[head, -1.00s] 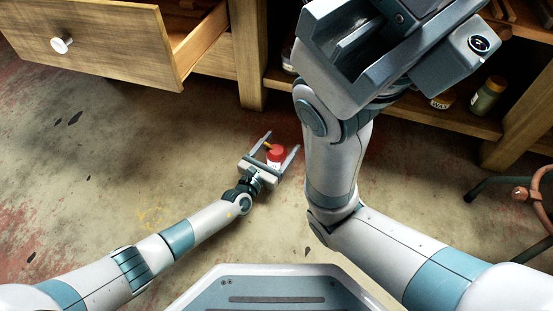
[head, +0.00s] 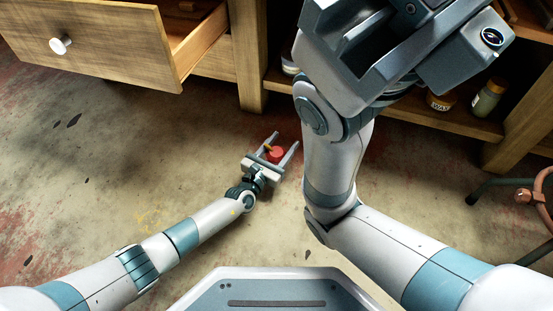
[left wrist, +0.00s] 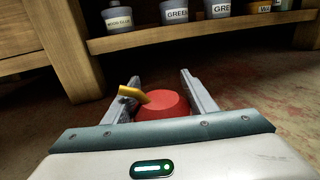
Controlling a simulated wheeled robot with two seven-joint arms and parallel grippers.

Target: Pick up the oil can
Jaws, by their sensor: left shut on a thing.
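The oil can is small and red with a yellow spout (head: 276,154); it is between the fingers of my left gripper (head: 286,139), low over the floor near the middle of the head view. My left gripper is shut on it. In the left wrist view the red can (left wrist: 164,106) shows between the two grey fingers, its yellow spout leaning to the left; its lower part is hidden by the gripper body. I cannot tell whether the can touches the floor. My right gripper (head: 345,40) is large and close at the top; its jaw state is unclear.
A wooden workbench stands at the back, with an open drawer (head: 95,45) at upper left. Its low shelf (head: 400,112) holds several jars, including a wax jar (head: 440,101). A metal stool (head: 510,183) stands at far right. The floor at left is clear.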

